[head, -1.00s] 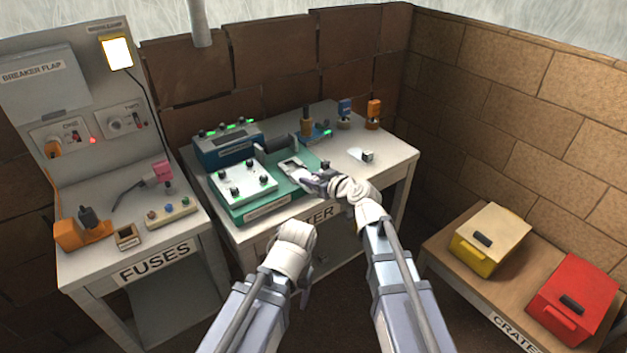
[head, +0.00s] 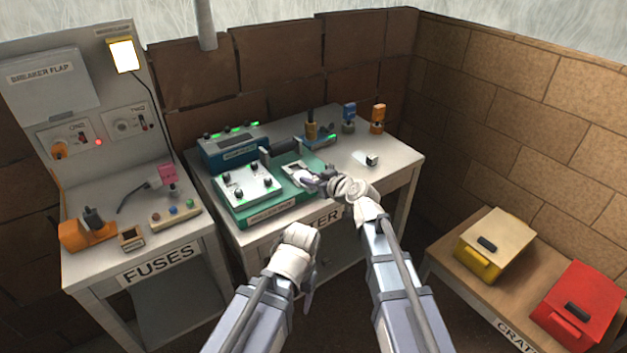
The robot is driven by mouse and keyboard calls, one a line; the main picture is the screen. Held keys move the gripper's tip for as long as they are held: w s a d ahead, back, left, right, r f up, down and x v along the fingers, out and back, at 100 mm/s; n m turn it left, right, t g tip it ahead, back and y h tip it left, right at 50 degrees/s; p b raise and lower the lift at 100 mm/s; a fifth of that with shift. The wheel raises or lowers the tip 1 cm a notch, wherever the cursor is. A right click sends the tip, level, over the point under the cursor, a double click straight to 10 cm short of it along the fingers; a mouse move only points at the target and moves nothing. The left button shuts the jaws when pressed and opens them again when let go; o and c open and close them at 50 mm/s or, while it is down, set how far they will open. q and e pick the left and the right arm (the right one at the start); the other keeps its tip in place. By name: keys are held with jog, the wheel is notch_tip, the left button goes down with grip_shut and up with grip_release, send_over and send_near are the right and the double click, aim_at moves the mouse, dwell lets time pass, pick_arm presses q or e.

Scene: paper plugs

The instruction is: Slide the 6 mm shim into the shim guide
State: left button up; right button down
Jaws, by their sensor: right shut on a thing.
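My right gripper (head: 310,178) is over the green tester base (head: 262,214), beside a small pale fitting with a dark slot (head: 295,167), which looks like the shim guide. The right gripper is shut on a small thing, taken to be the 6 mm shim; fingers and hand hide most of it. I cannot tell whether the shim touches the guide or is inside it. My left gripper (head: 308,292) hangs low in front of the table, pointing down, away from the guide; its fingers are too hidden to read.
A white panel with black knobs (head: 244,183) and a blue box with green lights (head: 235,148) stand left of the guide. The table's right front is clear.

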jog(key=shift+w+a, duration=0.9)
jog(key=shift+w, duration=0.25)
jog(key=shift+c, duration=2.1)
grip_release()
jog(key=shift+s+d, duration=0.1)
jog(key=shift+s+d, duration=0.8)
jog(key=shift+s, duration=0.3)
jog(key=shift+s+d, duration=0.75)
jog(key=shift+s, duration=0.3)
jog(key=p+v, duration=0.3)
jog(key=v, duration=0.4)
jog(key=shift+s+d+r, duration=0.2)
jog(key=shift+s, duration=0.1)
